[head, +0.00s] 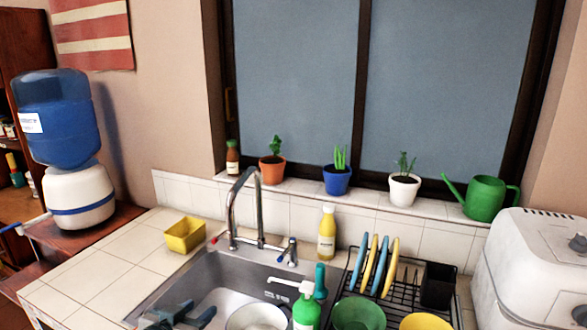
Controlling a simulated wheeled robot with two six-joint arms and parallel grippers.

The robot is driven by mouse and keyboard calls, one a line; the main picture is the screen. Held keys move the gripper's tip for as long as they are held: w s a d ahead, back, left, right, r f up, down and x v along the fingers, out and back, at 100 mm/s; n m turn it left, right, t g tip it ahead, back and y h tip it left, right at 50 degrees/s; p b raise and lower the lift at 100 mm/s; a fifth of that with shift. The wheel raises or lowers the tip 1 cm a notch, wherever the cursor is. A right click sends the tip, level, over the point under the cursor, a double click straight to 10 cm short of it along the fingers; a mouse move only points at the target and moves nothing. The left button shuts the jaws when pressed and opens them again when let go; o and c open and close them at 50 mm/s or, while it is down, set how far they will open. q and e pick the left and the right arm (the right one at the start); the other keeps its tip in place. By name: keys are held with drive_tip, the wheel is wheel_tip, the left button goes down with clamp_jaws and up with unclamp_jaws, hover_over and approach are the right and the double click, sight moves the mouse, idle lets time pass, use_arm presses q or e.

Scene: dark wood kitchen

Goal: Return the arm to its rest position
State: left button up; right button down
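My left gripper (200,310) shows at the bottom left of the head view, over the left part of the metal sink (262,272). Its two dark grey fingers look apart, with nothing seen between them. The lower part of the gripper and most of the arm are cut off by the bottom edge. My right gripper and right arm are not in view.
A faucet (241,215) rises behind the sink, and a yellow container (185,235) stands left of it. A green soap bottle (306,314), white bowl (256,318) and dish rack (409,279) are to the right. Tiled counter (100,270) at left is clear.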

use_arm(q)
drive_tip(key=s+a+f+n+g+y, duration=0.1)
drive_tip(key=s+a+f+g, duration=0.15)
drive_tip(key=s+f, duration=0.6)
drive_tip(key=s+a+f+g+y, duration=0.2)
drive_tip(key=s+f+g, duration=0.25)
drive_tip(key=s, duration=0.65)
drive_tip(key=s+a+f+n+g+y, duration=0.1)
drive_tip(key=s+a+f+g, duration=0.15)
drive_tip(key=s+f, duration=0.65)
wheel_tip(320, 180, down, 29)
drive_tip(key=a+g, duration=0.2)
drive_tip(key=s+a+f, duration=0.1)
drive_tip(key=s+f, duration=1.7)
drive_tip(key=f, duration=0.1)
drive_tip(key=shift+s+f+g, duration=0.15)
drive_tip(key=shift+s+g, duration=0.2)
drive_tip(key=shift+s, duration=0.05)
